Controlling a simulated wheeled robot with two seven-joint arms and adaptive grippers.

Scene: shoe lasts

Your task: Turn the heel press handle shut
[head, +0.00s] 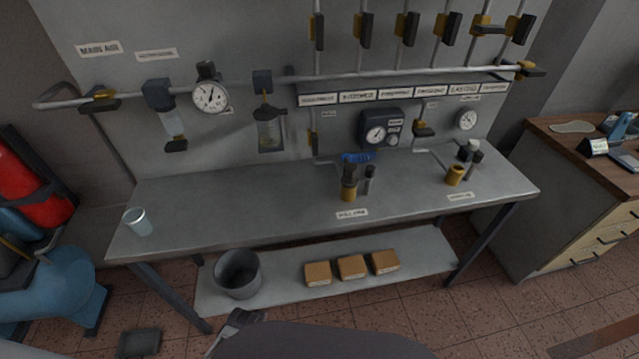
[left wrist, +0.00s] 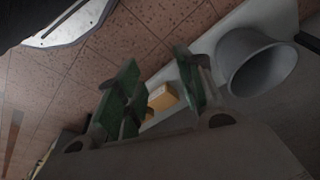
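Several valves with black handles and brass-coloured bodies hang on the vertical pipes at the top of the wall panel. The label strip (head: 400,94) below is too small to read surely, so I cannot tell which is the heel press handle. My left gripper (head: 240,319) is low in front of the bench, far from the valves. Its green-padded fingers (left wrist: 160,92) are apart and empty in the left wrist view. My right gripper is out of view.
The grey bench (head: 240,195) carries a cup (head: 137,222) and small fittings. Its lower shelf (head: 300,262) holds a bin (head: 238,274) and brown boxes (head: 351,267). A "MAIN AIR" valve (head: 100,100) and gauge (head: 210,96) are at left; a wooden cabinet (head: 585,215) stands right.

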